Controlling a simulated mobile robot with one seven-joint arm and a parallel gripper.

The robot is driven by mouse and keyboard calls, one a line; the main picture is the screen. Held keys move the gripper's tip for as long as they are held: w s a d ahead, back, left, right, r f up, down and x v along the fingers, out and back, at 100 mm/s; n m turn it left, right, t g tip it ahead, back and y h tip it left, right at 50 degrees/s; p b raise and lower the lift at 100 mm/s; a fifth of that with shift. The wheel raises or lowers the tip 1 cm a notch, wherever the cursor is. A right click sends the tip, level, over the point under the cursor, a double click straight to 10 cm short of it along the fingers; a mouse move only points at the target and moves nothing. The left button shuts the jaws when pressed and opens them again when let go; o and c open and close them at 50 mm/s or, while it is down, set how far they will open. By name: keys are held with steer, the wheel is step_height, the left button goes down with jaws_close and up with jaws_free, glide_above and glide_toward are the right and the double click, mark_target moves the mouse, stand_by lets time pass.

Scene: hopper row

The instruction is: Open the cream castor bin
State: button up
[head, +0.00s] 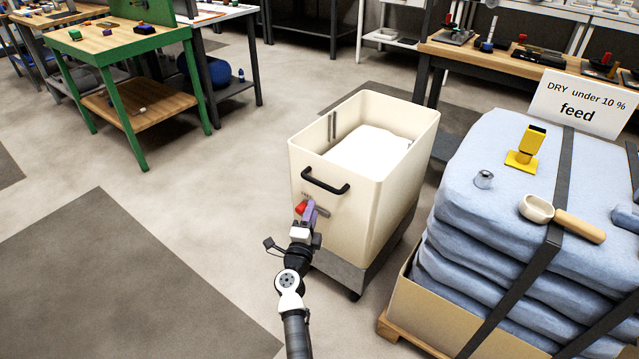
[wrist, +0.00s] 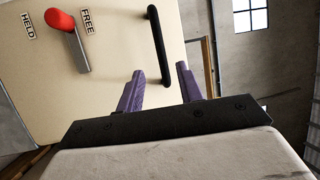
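The cream castor bin (head: 349,229) stands upright on the floor in the head view, open at the top with white contents (head: 367,149). Its front panel also fills the left of the wrist view (wrist: 110,55). A black bar handle (head: 325,181) is on this front; in the wrist view the handle (wrist: 160,45) appears between my fingertips, but I cannot tell whether they touch it. A red-knobbed latch (wrist: 60,20) with a grey lever sits between HELD and FREE labels. My gripper (wrist: 158,72), with purple fingers apart and empty, is just below the handle in the head view.
A pallet of blue sacks (head: 488,212) stands close at the right, with a scoop (head: 562,218) and yellow object (head: 526,150) on top. A green workbench (head: 125,43) is at the left. Floor left of the bin is clear.

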mark_target(320, 182)
steer(key=b+x, duration=0.2)
steer(key=x, duration=0.9)
steer(key=shift+r, duration=0.1)
jaws_close()
